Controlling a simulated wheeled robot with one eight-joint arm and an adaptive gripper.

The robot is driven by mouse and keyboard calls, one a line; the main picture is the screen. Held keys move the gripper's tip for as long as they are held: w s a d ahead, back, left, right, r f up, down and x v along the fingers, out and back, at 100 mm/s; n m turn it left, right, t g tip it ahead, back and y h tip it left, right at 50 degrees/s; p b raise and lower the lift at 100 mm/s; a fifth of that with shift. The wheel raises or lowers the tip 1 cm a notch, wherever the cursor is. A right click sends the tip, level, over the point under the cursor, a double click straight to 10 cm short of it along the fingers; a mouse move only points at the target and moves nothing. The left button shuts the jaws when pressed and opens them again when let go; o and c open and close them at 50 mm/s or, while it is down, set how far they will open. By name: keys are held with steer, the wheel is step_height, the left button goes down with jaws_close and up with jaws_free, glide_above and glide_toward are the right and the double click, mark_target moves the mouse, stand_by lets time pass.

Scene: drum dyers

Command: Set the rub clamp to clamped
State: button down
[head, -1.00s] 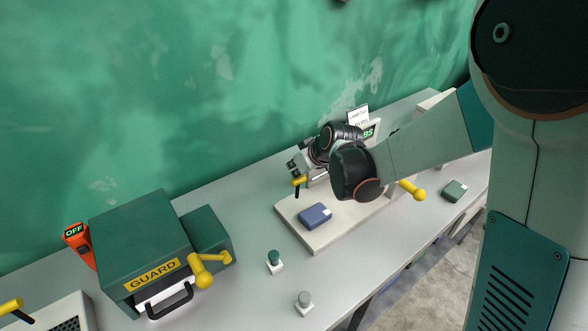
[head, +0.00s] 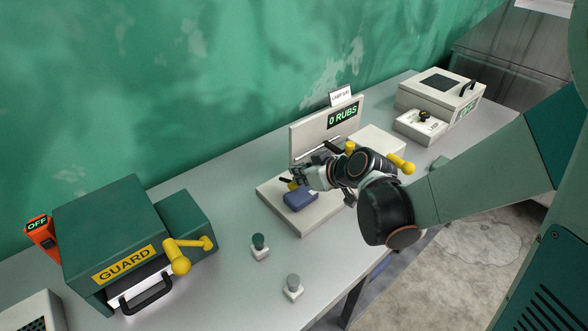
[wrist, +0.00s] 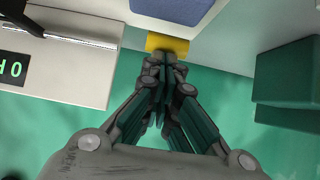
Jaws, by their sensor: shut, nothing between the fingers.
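The rub clamp appears to be the small yellow piece (head: 293,186) with a black part beside it, at the left side of the rub tester's pale base (head: 318,222). A blue block (head: 300,199) lies on the base right beside it. My gripper (head: 299,174) is shut and empty, with its fingertips at the yellow piece. In the wrist view the closed fingertips (wrist: 165,56) overlap the yellow piece (wrist: 167,43), and the blue block (wrist: 172,8) is just beyond. I cannot tell whether they touch it, and the clamp's setting is unclear.
The tester's back panel (head: 310,137) reads 0 RUBS and stands close behind my gripper. A yellow-knobbed handle (head: 402,164) is to the right.

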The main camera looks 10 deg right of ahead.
steer(key=shift+s+d+f+b, duration=0.25)
steer(key=shift+s+f+b, duration=0.2)
steer(key=shift+f, duration=0.2)
steer(key=shift+s+d+f+b, duration=0.3)
steer(key=shift+f+b, duration=0.2)
steer(key=shift+f, duration=0.1)
steer(key=shift+r, duration=0.1)
step_height(320, 180, up, 4)
steer(key=p, duration=0.4)
steer(key=s+d+f, duration=0.2)
steer(key=s+d, duration=0.3)
steer(key=s, duration=0.2)
steer(key=shift+s, duration=0.3)
steer(key=shift+r, duration=0.1)
